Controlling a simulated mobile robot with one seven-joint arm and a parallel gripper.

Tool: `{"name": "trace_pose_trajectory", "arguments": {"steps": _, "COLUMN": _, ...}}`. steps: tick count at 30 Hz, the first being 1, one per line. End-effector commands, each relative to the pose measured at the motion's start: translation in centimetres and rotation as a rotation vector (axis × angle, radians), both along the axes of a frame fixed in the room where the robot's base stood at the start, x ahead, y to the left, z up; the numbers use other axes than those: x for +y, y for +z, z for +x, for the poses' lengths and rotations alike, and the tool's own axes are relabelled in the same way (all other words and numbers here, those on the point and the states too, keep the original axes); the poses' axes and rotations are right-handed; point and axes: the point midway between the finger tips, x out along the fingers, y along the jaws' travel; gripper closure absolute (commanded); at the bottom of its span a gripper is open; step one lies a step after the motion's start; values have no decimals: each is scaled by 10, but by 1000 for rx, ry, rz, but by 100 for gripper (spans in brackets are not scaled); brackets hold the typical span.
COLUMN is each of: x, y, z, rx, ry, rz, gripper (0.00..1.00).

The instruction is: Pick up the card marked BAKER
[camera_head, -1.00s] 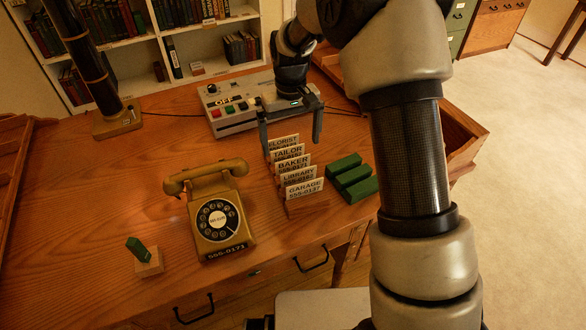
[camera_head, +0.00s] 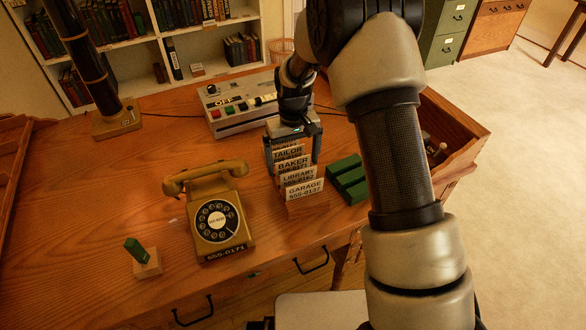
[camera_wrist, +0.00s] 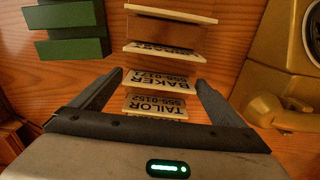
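The BAKER card (camera_head: 293,166) stands upright in a row of white cards, between TAILOR (camera_head: 288,153) behind and LIBRARY (camera_head: 298,178) in front. In the wrist view the BAKER card (camera_wrist: 160,79) shows its name and number 555-0171, with the TAILOR card (camera_wrist: 155,105) nearer my palm. My gripper (camera_head: 292,160) is low over the back of the row. In the wrist view my gripper (camera_wrist: 158,85) is open, one finger on each side of the cards, tips near the BAKER card's ends with gaps. The FLORIST card is mostly hidden by my gripper.
Green blocks (camera_head: 347,179) lie just right of the row. A yellow rotary phone (camera_head: 218,215) labelled 555-0171 stands to the left. A grey button box (camera_head: 235,115) is behind. The GARAGE card (camera_head: 304,188) is frontmost. Desk left of the phone is mostly clear.

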Motion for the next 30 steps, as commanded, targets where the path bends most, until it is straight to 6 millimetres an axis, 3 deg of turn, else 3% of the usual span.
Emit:
{"name": "trace_pose_trajectory", "arguments": {"steps": 1, "x": 0, "y": 0, "z": 0, "rx": 0, "ry": 0, "rz": 0, "gripper": 15}}
{"name": "trace_pose_trajectory", "arguments": {"steps": 6, "x": 0, "y": 0, "z": 0, "rx": 0, "ry": 0, "rz": 0, "gripper": 40}}
{"name": "trace_pose_trajectory", "arguments": {"steps": 14, "x": 0, "y": 4, "z": 0, "rx": -1, "ry": 0, "rz": 0, "gripper": 40}}
{"name": "trace_pose_trajectory", "arguments": {"steps": 30, "x": 0, "y": 93, "z": 0, "rx": -2, "ry": 0, "rz": 1, "gripper": 40}}
